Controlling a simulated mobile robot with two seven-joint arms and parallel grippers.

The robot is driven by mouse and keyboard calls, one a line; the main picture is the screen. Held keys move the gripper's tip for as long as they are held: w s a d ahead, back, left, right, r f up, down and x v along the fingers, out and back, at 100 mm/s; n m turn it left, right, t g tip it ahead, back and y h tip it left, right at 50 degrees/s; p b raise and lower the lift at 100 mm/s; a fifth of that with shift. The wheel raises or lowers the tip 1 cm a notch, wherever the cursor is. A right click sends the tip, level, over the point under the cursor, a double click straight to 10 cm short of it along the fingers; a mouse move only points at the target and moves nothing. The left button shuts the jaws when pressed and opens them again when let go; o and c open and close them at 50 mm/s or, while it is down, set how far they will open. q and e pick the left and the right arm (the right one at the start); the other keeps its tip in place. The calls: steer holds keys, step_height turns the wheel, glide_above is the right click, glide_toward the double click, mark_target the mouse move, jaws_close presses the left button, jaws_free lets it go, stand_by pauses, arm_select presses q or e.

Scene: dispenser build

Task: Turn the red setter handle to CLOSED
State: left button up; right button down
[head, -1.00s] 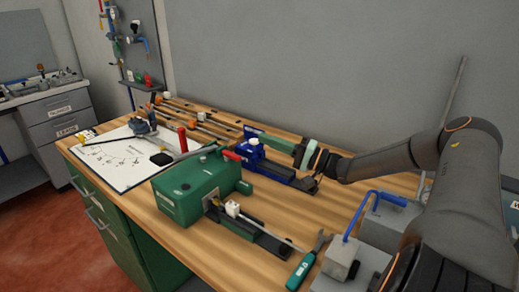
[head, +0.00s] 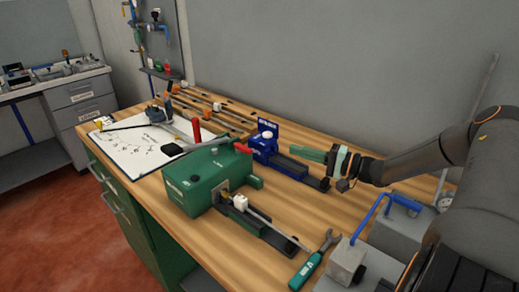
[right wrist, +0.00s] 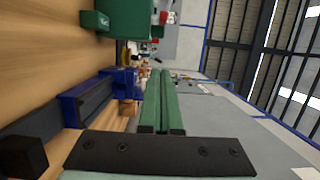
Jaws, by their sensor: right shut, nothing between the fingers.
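A red upright handle (head: 196,130) stands behind the green machine (head: 205,180) on the bench. A second, smaller red lever (head: 241,148) tilts at the machine's right top edge. I cannot tell which is the setter handle, and no CLOSED mark is readable. My right gripper (head: 308,154) is shut and empty, pointing left above the bench, right of the blue device (head: 265,143). It is apart from both red parts. In the right wrist view its green fingers (right wrist: 161,95) lie together, with the green machine (right wrist: 130,18) at the top. My left gripper is not in view.
A white diagram sheet (head: 135,150) lies at the left of the bench, with rods behind it. A teal-handled wrench (head: 312,266) and a grey block with a blue handle (head: 348,258) are at the front right. The wall stands behind.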

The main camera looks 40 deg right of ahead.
mark_target(243, 151)
steer(key=w+a, duration=0.2)
steer(key=w+a+b, duration=0.1)
steer(key=w+a, duration=0.1)
steer(key=w, duration=0.1)
steer(key=w+a+b, duration=0.1)
steer(key=w+a, duration=0.2)
steer(key=shift+w, duration=0.25)
steer(key=shift+b, duration=0.3)
